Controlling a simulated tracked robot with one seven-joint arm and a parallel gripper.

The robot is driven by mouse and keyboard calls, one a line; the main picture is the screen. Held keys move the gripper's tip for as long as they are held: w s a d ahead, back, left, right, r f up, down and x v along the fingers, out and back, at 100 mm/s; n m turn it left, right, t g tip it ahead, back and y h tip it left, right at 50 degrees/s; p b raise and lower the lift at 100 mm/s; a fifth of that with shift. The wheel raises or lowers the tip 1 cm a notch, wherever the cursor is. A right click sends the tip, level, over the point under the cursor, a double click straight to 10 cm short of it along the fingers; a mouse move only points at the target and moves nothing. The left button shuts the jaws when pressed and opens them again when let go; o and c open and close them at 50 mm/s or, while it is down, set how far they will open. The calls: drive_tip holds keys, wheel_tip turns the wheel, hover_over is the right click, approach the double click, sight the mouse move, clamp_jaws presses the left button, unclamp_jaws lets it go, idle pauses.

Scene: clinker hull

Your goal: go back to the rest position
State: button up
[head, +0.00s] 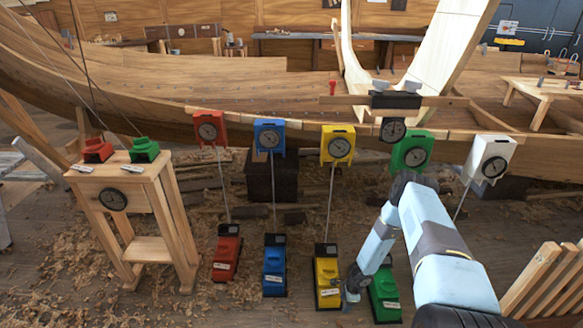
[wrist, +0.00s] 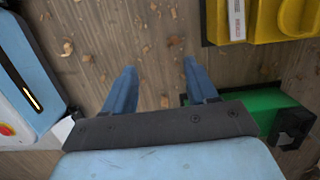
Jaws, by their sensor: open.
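My gripper (head: 350,288) is low near the floor, between the yellow floor box (head: 327,280) and the green floor box (head: 384,295). In the wrist view my gripper (wrist: 159,72) has its two blue fingers spread wide, with only planks and shavings seen between them. The yellow box (wrist: 285,18) shows at the upper right there, and the green box (wrist: 262,105) lies at the right, partly hidden behind the gripper body. My arm covers part of the green box's surroundings in the head view.
A red box (head: 227,257) and a blue box (head: 275,268) stand further left. Rods run up to dial gauges, such as the yellow one (head: 338,146), along the hull (head: 260,100). A wooden stand (head: 160,195) is at left; slanted boards (head: 545,280) are at right.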

drive_tip(key=w+r+n+t, duration=0.1)
drive_tip(key=w+r+n, duration=0.1)
drive_tip(key=w+r, duration=0.5)
drive_tip(key=w+r+n, duration=0.1)
drive_tip(key=w+r, duration=0.2)
drive_tip(key=r, duration=0.8)
drive_tip(key=w+r+n+t, duration=0.15)
drive_tip(key=w+r, duration=0.25)
drive_tip(key=r, duration=0.5)
wheel_tip(320, 180, up, 31)
drive_tip(key=a+n+y, duration=0.1)
drive_tip(key=a+n, duration=0.1)
drive_tip(key=n, duration=0.3)
drive_tip(key=s+a+r+n+t+h, duration=0.1)
drive_tip(key=s+r+n, duration=0.2)
drive_tip(key=s+r, duration=0.75)
drive_tip(key=s+r+n+t, duration=0.1)
drive_tip(key=s+r+n, duration=0.1)
drive_tip(key=s+r, duration=0.9)
drive_tip(key=s+d+r+n, duration=0.1)
drive_tip(key=s+r, duration=0.2)
drive_tip(key=s, duration=0.4)
drive_tip(key=s+r+n+h, duration=0.1)
drive_tip(key=s+r, duration=0.2)
drive_tip(key=s, duration=0.3)
drive_tip(key=s+d+r+n+t+h, duration=0.1)
drive_tip(key=s+r, duration=0.3)
drive_tip(key=s, duration=0.3)
drive_tip(key=shift+s+d, duration=0.3)
drive_tip(key=shift+d, duration=0.05)
